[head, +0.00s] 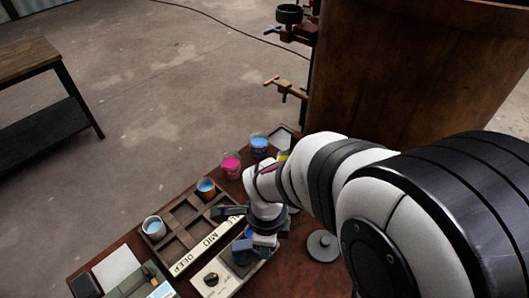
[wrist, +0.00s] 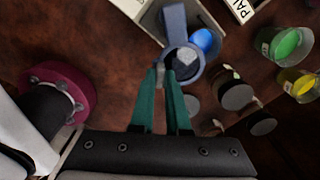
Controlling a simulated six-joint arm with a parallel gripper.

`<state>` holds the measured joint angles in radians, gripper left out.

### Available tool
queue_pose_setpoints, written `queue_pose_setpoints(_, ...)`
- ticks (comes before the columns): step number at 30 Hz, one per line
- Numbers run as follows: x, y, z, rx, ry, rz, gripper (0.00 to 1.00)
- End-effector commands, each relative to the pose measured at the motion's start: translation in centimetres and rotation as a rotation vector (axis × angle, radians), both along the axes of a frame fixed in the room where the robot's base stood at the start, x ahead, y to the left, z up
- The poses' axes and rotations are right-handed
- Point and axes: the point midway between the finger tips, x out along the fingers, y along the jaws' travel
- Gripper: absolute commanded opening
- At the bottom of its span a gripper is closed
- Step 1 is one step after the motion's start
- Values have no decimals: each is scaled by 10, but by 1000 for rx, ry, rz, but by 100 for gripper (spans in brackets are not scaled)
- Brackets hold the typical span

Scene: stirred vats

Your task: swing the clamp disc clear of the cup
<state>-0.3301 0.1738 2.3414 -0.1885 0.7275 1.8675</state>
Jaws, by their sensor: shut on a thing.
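In the wrist view, the green fingers of my gripper (wrist: 166,74) are closed at the near left edge of a blue-grey ring-shaped part (wrist: 198,70), seemingly on a small grey tab. The ring joins a blue-grey arm (wrist: 173,18) reaching up onto a pale base. It looks like the clamp, but I cannot tell for sure. A bright blue rounded thing (wrist: 207,41), perhaps the cup or its contents, shows right beside the ring, partly hidden. In the head view, blue parts (head: 241,246) show on a pale block (head: 216,277) below my wrist; my fingertips are hidden there.
A compartment tray (head: 172,243) with worded labels lies left of my wrist. Cups of pink (head: 231,165) and blue (head: 259,146) stand behind. A grey disc (head: 322,247) lies right. A large brown vat (head: 405,85) rises behind my arm.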

Motion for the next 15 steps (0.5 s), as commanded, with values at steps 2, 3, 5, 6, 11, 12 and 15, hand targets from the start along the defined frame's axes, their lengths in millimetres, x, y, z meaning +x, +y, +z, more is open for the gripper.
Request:
queue_pose_setpoints(2, -4, 2, 0, 1, -2, -66, 0)
queue_pose_setpoints(3, -6, 3, 0, 1, -2, -104, 0)
queue_pose_setpoints(5, -10, 5, 0, 1, -2, -161, 0)
queue_pose_setpoints(6, -12, 6, 0, 1, -2, -198, 0)
queue_pose_setpoints(11, -21, 12, 0, 2, -1, -349, 0)
queue_pose_setpoints(12, -23, 13, 0, 1, -1, -386, 0)
queue_pose_setpoints(15, -27, 17, 0, 1, -1, -473, 0)
